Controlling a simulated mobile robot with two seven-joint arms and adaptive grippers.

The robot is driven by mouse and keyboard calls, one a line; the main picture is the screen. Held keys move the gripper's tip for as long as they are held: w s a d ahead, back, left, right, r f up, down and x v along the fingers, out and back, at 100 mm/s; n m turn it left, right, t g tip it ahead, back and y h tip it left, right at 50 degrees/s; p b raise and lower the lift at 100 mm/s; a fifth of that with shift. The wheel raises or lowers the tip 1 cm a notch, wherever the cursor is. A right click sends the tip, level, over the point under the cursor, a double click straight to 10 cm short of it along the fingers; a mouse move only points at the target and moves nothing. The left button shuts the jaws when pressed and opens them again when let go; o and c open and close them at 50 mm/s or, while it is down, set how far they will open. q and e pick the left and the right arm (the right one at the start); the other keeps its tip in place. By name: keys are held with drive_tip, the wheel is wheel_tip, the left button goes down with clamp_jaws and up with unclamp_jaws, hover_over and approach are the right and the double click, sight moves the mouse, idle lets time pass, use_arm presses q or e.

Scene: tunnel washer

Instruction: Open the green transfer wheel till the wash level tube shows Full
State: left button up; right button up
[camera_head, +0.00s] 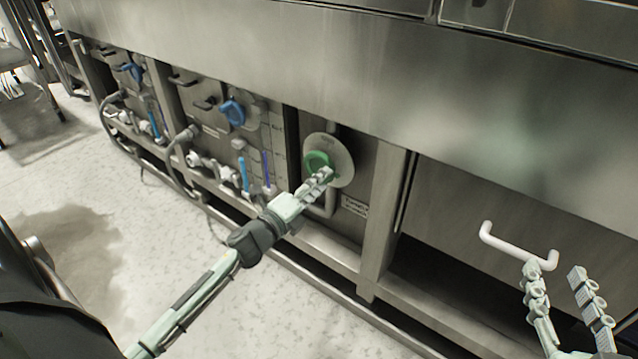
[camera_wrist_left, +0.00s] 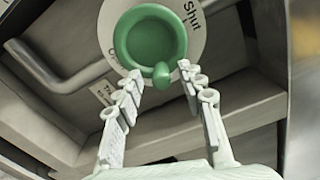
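The green transfer wheel (camera_head: 318,163) sits on a pale round plate (camera_head: 343,153). In the left wrist view the green wheel (camera_wrist_left: 120,38) has a small green knob (camera_wrist_left: 161,74) at its lower rim. The plate (camera_wrist_left: 195,48) reads "Shut" at right; lettering at lower left is partly hidden. My left gripper (camera_wrist_left: 158,75) is open, its fingertips on either side of the knob; contact is unclear. It also shows in the head view (camera_head: 322,178). My right gripper (camera_head: 554,268) is open and empty at lower right. Blue level tubes (camera_head: 243,173) stand left of the wheel; their markings are unreadable.
A blue wheel (camera_head: 233,112) and grey hoses (camera_head: 178,150) lie further left. A white handle (camera_head: 518,252) is on the panel close to my right gripper. A steel post (camera_head: 383,220) stands right of the green wheel. The floor (camera_head: 110,215) in front is clear.

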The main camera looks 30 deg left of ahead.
use_arm(q)
drive_tip(key=s, duration=1.2)
drive_tip(key=shift+a, duration=0.45)
